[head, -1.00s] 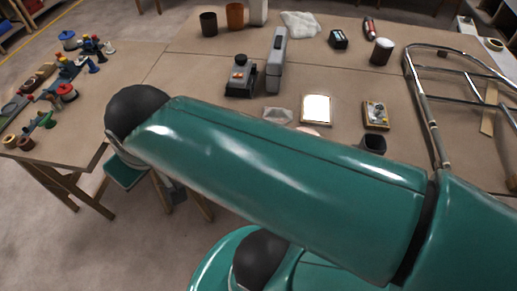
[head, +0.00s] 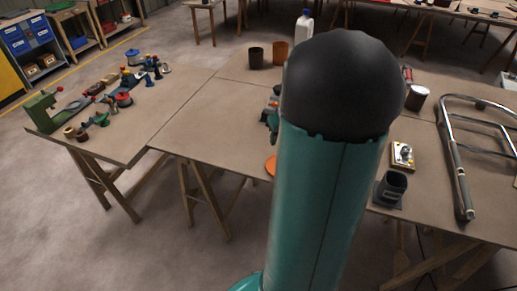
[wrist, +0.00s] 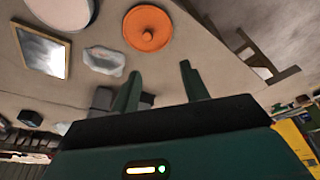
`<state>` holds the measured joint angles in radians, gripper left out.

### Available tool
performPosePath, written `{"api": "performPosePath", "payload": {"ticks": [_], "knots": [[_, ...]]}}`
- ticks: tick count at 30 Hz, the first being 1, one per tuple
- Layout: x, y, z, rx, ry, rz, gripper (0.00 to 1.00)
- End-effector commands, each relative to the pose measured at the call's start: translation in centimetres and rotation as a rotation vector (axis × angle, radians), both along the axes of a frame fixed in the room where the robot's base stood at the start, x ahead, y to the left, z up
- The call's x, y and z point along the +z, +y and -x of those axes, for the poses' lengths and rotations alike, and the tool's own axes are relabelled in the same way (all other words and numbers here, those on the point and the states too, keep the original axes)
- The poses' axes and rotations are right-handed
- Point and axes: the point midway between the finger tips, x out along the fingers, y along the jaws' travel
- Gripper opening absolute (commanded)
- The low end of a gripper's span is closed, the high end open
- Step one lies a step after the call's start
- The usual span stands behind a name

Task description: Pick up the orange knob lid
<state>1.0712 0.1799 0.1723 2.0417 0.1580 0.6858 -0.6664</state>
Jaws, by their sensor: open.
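The orange knob lid (wrist: 147,27) is a round disc with a small knob in its middle. In the wrist view it lies on the tabletop near the table's edge, beyond my gripper's fingertips. In the head view a sliver of the orange lid (head: 270,166) shows at the table's front edge, mostly hidden behind my arm. My gripper (wrist: 159,69) is open, with nothing between its two fingers. It is apart from the lid. My gripper is hidden in the head view.
Near the lid are a pale round object (wrist: 62,10), a clear crumpled-looking piece (wrist: 104,60) and a framed shiny square (wrist: 42,50). The table's left front part (head: 215,135) is bare.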

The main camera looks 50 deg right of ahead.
Motion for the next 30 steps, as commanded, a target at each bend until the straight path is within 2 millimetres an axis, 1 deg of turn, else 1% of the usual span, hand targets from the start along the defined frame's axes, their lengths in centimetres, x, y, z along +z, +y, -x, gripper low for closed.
{"api": "performPosePath", "payload": {"ticks": [1,3,6,8,15,18,25,30], "knots": [[-0.9,-1.4,0.7,-0.015,0.000,-0.010,0.45],[-1.6,-2.5,1.2,-0.023,-0.001,-0.014,0.45],[-2.5,-3.1,1.5,-0.028,-0.002,-0.018,0.45],[-3.2,-3.1,1.3,-0.027,-0.001,-0.018,0.45],[-7.7,-3.3,0.4,-0.026,0.000,-0.020,0.45],[-9.1,-3.4,0.0,-0.026,-0.001,-0.019,0.45],[-10.8,-3.5,-0.3,-0.027,0.000,-0.018,0.45],[-13.4,-3.3,-1.0,-0.026,0.000,-0.019,0.45]]}}
